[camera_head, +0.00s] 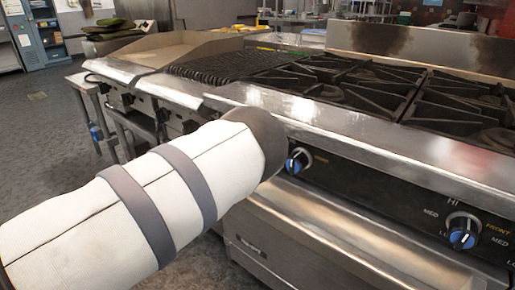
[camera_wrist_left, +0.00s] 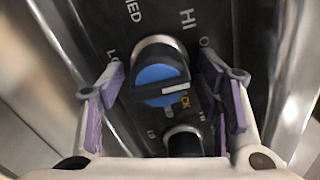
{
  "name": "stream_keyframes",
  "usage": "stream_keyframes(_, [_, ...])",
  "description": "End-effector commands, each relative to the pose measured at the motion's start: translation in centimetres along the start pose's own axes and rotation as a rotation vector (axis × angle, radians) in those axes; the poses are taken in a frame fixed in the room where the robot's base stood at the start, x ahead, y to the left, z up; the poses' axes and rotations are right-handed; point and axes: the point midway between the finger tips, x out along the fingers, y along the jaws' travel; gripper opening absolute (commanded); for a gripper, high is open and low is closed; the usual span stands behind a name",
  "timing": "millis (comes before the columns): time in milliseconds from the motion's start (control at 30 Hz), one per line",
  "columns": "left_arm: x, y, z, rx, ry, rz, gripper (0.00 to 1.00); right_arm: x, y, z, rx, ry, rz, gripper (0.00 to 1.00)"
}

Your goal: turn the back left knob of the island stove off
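A blue-faced stove knob (camera_wrist_left: 160,84) with a white pointer mark sits on the black control panel in the left wrist view. Its mark points right in that view; "HI" is printed above it and partly hidden orange lettering beside it. My left gripper (camera_wrist_left: 166,88) is open, with one purple-padded finger on each side of this knob; contact cannot be told. In the head view my left arm reaches to the stove front and hides the gripper and this knob. My right gripper is not in view.
Another blue knob (camera_head: 298,160) shows just right of my arm, and a further one (camera_head: 463,238) farther right. A dark knob end (camera_wrist_left: 185,142) lies low in the wrist view. The steel front ledge (camera_head: 350,132) runs above the panel, below the black burner grates (camera_head: 350,80).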

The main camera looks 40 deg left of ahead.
Motion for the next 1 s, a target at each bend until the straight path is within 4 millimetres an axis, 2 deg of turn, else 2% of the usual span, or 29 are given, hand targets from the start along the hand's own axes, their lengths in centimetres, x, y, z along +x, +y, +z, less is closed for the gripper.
stream_keyframes(133, [-0.1, 0.0, -0.1, -0.001, 0.001, 0.001, 0.58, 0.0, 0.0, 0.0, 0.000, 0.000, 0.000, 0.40])
stream_keyframes(233, [-1.0, 0.1, 0.0, -0.001, 0.000, 0.003, 0.58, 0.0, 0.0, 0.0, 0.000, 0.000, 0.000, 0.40])
stream_keyframes(367, [-4.4, 0.2, 0.0, 0.000, -0.002, 0.008, 0.58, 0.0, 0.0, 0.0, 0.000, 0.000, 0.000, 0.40])
stream_keyframes(533, [-9.9, 0.1, 0.1, 0.000, -0.002, 0.007, 0.58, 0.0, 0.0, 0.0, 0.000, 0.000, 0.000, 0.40])
stream_keyframes(600, [-10.8, 0.8, 0.1, 0.009, -0.004, 0.024, 0.58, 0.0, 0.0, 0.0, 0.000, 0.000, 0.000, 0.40])
stream_keyframes(767, [-11.8, 0.5, 0.1, 0.006, -0.004, 0.017, 0.58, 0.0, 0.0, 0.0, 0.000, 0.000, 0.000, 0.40])
stream_keyframes(1000, [-12.0, 0.0, 0.0, 0.000, 0.001, -0.001, 0.58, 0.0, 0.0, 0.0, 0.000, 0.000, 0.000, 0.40])
